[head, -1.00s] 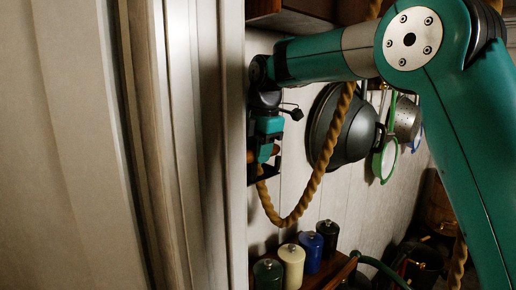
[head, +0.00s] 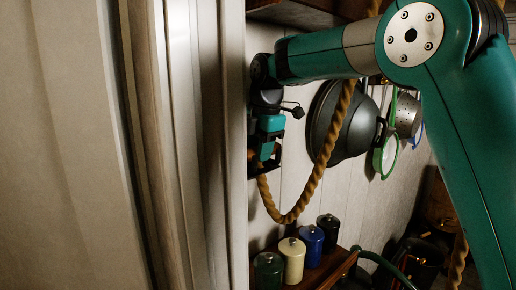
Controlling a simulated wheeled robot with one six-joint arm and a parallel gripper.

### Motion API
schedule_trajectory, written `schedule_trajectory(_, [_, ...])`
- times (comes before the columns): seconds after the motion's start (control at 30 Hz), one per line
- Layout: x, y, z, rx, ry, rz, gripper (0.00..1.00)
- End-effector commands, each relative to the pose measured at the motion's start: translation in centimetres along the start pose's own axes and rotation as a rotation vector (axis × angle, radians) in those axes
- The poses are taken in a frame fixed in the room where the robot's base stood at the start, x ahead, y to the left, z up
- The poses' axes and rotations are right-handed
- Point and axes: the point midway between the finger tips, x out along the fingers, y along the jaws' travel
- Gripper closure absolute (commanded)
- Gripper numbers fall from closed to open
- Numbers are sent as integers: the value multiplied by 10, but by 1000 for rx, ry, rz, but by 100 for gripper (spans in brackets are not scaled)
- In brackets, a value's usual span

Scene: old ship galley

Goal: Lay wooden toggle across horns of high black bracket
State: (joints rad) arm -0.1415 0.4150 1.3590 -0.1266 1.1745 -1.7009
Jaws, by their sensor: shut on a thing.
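My gripper (head: 266,155) is at the left of the head view, close to the pale upright edge that cuts off part of it. It is shut on a brown thing beside its jaws, which looks like the wooden toggle (head: 252,156); only a small bit shows. A thick tan rope (head: 318,168) hangs in a loop and rises to just below the jaws. Dark parts show around the fingertips. I cannot tell whether any of them is the high black bracket, nor whether the toggle touches it.
A pale upright panel (head: 205,150) fills the left and hides what lies beyond. A dark wok (head: 343,120), a colander (head: 407,115) and a green-rimmed strainer (head: 386,155) hang on the wall. Several lidded jars, one cream (head: 292,262), stand on a wooden shelf (head: 335,272) below.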

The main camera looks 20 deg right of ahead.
Motion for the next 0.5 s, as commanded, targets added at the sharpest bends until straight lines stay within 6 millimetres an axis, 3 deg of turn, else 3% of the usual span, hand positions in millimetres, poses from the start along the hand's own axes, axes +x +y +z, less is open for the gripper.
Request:
schedule_trajectory(0.1, [0, 0, 0, 0, 0, 0, 92])
schedule_trajectory(0.13, [0, 0, 0, 0, 0, 1, 60])
schedule_trajectory(0.23, [0, 0, 0, 0, 0, 1, 37])
schedule_trajectory(0.5, [-1, 2, 0, -1, -1, 8, 37])
